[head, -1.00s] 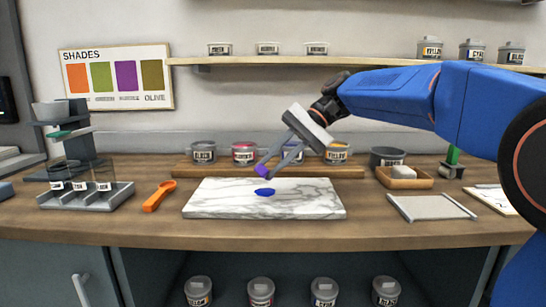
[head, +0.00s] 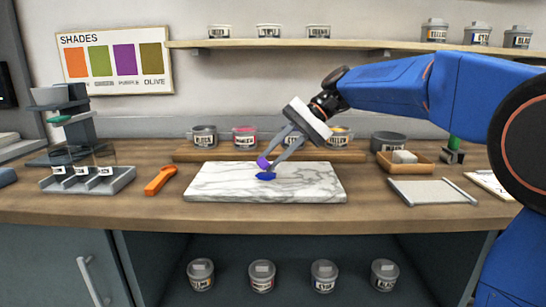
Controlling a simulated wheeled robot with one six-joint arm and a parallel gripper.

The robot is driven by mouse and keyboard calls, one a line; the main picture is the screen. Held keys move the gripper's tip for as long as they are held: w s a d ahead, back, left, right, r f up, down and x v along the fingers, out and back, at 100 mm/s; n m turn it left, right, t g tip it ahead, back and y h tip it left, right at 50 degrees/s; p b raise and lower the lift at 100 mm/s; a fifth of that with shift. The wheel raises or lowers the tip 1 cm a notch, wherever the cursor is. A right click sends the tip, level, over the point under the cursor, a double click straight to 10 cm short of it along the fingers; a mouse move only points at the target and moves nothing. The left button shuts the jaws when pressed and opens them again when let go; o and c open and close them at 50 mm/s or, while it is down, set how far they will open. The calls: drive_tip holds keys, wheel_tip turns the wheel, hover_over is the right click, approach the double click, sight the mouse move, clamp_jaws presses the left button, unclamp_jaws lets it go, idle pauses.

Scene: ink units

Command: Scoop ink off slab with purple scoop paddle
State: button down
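The marble slab (head: 222,182) lies on the counter with a small blue ink blob (head: 266,177) near its middle. My gripper (head: 280,143) is above the slab, tilted down to the left, and holds the purple scoop paddle (head: 263,162) at its fingertips. Only a small purple part of the paddle shows; the rest is hidden by the fingers. The paddle is just above or touching the blue ink; I cannot tell which.
Ink tins (head: 245,137) stand on a wooden riser behind. A wooden box (head: 405,161) and a flat grey tray (head: 432,190) are on the right.

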wheel_tip(320, 180, up, 5)
drive_tip(key=shift+r, duration=0.1)
idle(0.6)
